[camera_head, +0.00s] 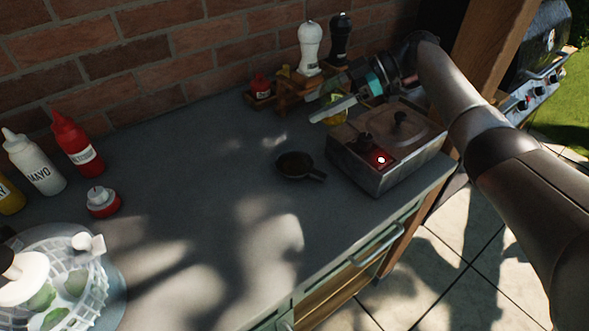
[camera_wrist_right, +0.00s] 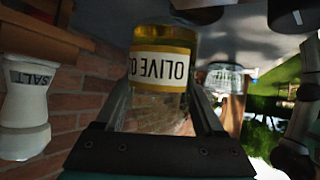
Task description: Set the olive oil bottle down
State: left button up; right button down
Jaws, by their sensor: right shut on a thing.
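The olive oil bottle, with a yellow-and-white label (camera_wrist_right: 162,68), appears upside down in the right wrist view, between the two fingers of my right gripper (camera_wrist_right: 160,100). In the head view, my right gripper (camera_head: 323,102) is shut on it at the back of the counter, beside the wooden rack (camera_head: 292,93). Only a yellowish part of the bottle (camera_head: 337,113) shows there behind the fingers. I cannot tell whether its base touches anything. My left gripper is not in view.
A metal box with a lid and red light (camera_head: 372,178) stands close in front of the gripper. A white salt mill (camera_head: 309,48) and black mill (camera_head: 340,40) stand behind. A small dark pan (camera_head: 296,166) lies mid-counter. The counter's left middle (camera_head: 190,170) is clear.

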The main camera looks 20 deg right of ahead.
jog(key=shift+w+r+y+b, duration=0.1)
jog(key=shift+r+y+b, duration=0.45)
jog(key=shift+y+b, duration=0.4)
jog(key=shift+r+m+b, duration=0.25)
jog(key=shift+m+b, duration=0.05)
jog(key=shift+b, duration=0.05)
